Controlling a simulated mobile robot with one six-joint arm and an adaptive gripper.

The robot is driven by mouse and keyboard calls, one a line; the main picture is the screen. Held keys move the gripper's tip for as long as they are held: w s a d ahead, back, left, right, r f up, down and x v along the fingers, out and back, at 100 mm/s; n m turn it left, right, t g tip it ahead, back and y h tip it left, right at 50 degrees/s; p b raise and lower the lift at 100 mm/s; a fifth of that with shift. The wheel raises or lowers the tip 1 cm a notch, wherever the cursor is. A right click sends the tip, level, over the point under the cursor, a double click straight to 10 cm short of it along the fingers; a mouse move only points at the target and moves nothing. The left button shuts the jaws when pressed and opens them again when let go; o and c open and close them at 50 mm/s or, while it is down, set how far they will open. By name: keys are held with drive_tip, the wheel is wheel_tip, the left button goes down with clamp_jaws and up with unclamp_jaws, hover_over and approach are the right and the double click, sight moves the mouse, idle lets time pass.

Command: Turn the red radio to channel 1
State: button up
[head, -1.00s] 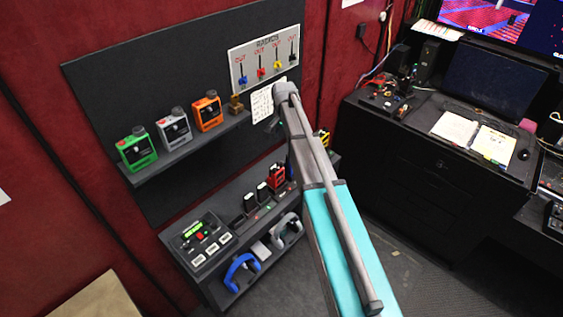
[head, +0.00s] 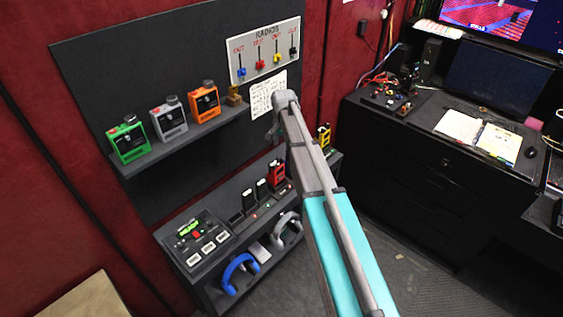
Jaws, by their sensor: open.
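The red radio (head: 278,173) stands upright in the row of chargers on the lower black shelf, just left of my arm. Its channel knob is too small to read. A yellow radio (head: 324,136) stands further right on the same shelf, partly behind my arm. My arm reaches up from the bottom right toward the wall board. My gripper (head: 272,132) shows only as a small dark part left of the arm's bend, above the red radio and apart from it. It is open and most of it is hidden by the arm.
Green (head: 128,142), grey (head: 169,120) and orange (head: 205,103) boxes stand on the upper shelf. A RADIOS board (head: 264,50) with coloured tags hangs above. A control panel (head: 194,238) and blue headphones (head: 240,273) are lower left. A black desk (head: 410,175) stands right.

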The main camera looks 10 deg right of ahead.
sight(282, 158)
drive_tip(key=shift+f+b, duration=3.3)
drive_tip(key=shift+f, duration=0.3)
clamp_jaws()
